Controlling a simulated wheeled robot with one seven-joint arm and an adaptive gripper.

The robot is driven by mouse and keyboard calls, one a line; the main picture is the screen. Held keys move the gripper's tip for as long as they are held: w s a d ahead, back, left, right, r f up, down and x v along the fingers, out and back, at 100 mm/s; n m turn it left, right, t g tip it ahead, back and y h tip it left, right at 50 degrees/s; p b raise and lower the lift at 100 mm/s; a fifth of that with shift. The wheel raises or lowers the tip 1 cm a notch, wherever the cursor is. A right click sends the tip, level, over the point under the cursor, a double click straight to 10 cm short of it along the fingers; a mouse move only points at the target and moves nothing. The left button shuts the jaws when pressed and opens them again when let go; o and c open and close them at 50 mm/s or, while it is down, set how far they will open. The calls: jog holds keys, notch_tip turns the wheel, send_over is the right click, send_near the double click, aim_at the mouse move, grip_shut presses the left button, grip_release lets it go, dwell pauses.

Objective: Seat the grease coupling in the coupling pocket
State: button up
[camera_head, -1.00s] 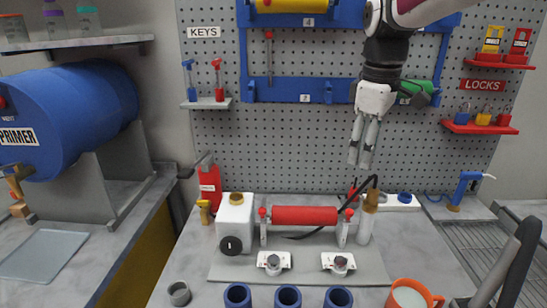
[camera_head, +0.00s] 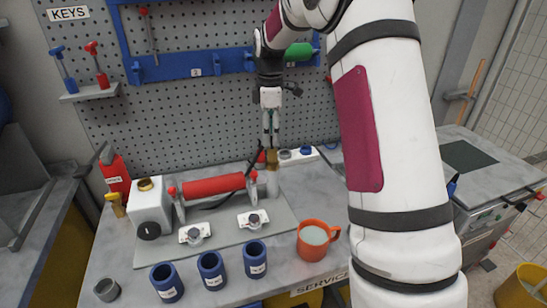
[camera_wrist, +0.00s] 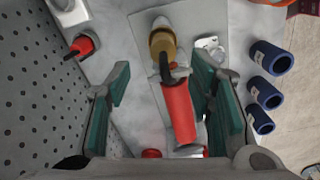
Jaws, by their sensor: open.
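A brass-coloured cylinder (camera_head: 271,158), which looks like the grease coupling, tops a pale upright bottle at the right end of the red roller (camera_head: 213,186). A black hose arches beside it. In the wrist view the brass cylinder (camera_wrist: 162,42) lies ahead of the finger gap, with the hose in front of the roller. My gripper (camera_head: 270,143) points down just above the cylinder, open and empty; in the wrist view its fingers (camera_wrist: 160,70) stand wide apart. I cannot tell which feature is the coupling pocket; a white strip (camera_head: 307,154) with grey and blue round parts lies behind.
Two white clamp blocks (camera_head: 195,233) sit in front on the plate. Several blue cups (camera_head: 211,270) and an orange mug (camera_head: 318,240) line the front. A pegboard (camera_head: 190,115) stands behind. My arm hides the bench's right part.

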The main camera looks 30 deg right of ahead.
aim_at(272, 149)
jog(key=f, duration=0.1)
jog(key=f+p, duration=0.1)
jog(key=f, duration=0.3)
jog(key=shift+s+d+f+p, duration=0.1)
jog(key=shift+s+f+p, duration=0.05)
jog(key=shift+s+p, duration=0.25)
jog(key=shift+w+f, duration=0.15)
jog(key=shift+f, duration=0.25)
grip_shut()
